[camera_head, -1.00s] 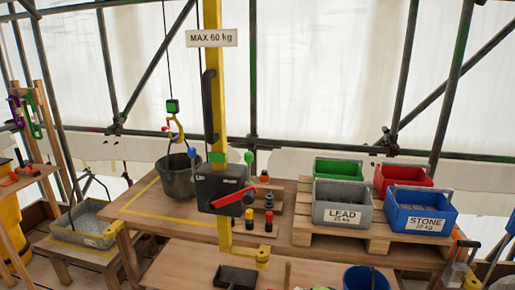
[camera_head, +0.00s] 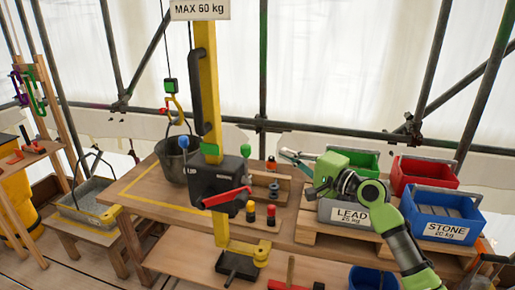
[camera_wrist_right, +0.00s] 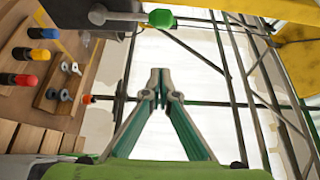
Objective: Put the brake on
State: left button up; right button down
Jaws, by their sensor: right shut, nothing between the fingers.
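A black winch box (camera_head: 213,183) is clamped on a yellow post (camera_head: 208,75). A red lever (camera_head: 226,197) lies across its front, nearly level. A green-knobbed lever (camera_head: 245,151) stands up at its right; the green knob also shows at the top of the right wrist view (camera_wrist_right: 161,18). I cannot read which lever is the brake. My right gripper (camera_head: 284,154) is right of the green knob, apart from it, pointing left. In the right wrist view its fingertips (camera_wrist_right: 160,77) are together with nothing between them. My left gripper is not in view.
A dark bucket (camera_head: 180,160) hangs from a hook over the bench. Grey LEAD (camera_head: 350,216) and blue STONE (camera_head: 437,228) crates stand on a pallet at right, near my right arm. Small red- and yellow-topped pegs (camera_head: 270,212) stand right of the winch.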

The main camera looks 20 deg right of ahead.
aim_at(246, 164)
jog(key=w+a+p, duration=0.6)
jog(key=a, duration=0.1)
jog(key=shift+w+f+p, duration=0.15)
jog(key=shift+w+p, duration=0.1)
jog(key=shift+p, duration=0.15)
dwell(0.3)
